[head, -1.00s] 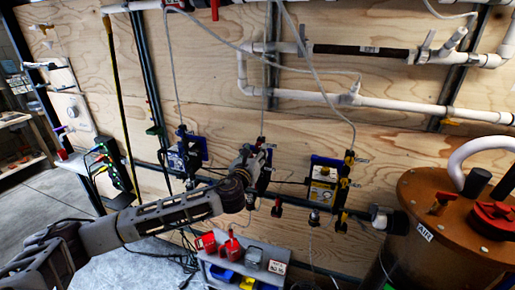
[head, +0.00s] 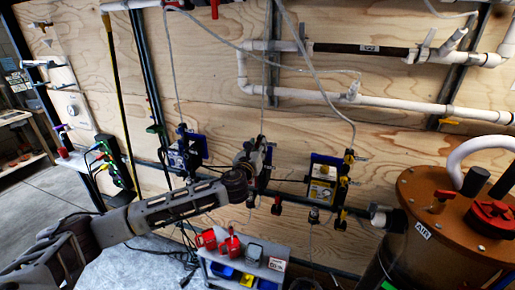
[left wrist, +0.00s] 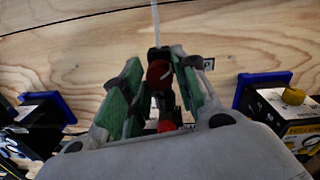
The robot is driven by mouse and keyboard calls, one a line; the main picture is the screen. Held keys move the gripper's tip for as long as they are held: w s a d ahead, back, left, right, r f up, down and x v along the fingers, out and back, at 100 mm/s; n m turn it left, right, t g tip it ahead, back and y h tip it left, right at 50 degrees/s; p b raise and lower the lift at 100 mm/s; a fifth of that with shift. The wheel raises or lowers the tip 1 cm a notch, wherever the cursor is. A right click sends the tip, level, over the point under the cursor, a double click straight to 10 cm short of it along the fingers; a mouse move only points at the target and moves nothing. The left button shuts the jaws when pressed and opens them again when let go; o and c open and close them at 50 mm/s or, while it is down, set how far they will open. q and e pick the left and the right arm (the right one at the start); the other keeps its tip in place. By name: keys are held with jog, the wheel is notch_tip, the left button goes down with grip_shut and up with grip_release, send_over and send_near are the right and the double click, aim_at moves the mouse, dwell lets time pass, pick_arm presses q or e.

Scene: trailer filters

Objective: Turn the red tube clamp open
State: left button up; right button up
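My left gripper (head: 257,150) is at the middle one of the pump units on the plywood wall in the head view, and it hides most of that unit. In the left wrist view, its two green-padded fingers (left wrist: 158,88) stand apart. The red tube clamp (left wrist: 159,73) shows between the fingertips, below a thin pale tube, with a black part around it. A second red part (left wrist: 166,126) shows lower between the fingers. I cannot tell whether either finger touches the clamp. My right gripper is not in view.
Blue-backed units flank the gripper: one at left (head: 194,150) and a yellow-fronted one at right (head: 322,184). A grey bin rack (head: 268,255) stands below. A brown tank (head: 420,195) stands at right. Thin tubes hang down the wall from white pipes (head: 395,104).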

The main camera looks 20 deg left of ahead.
pick_arm(q)
grip_shut()
jog(key=shift+n, duration=0.3)
jog(key=n+b, duration=0.1)
jog(key=n, duration=0.9)
jog(key=shift+b, duration=0.3)
dwell(0.3)
jog(key=o, duration=0.5)
grip_release()
jog(key=shift+a, duration=0.1)
jog(key=shift+o, duration=0.2)
jog(key=shift+h, duration=0.4)
jog(key=shift+s, duration=0.15)
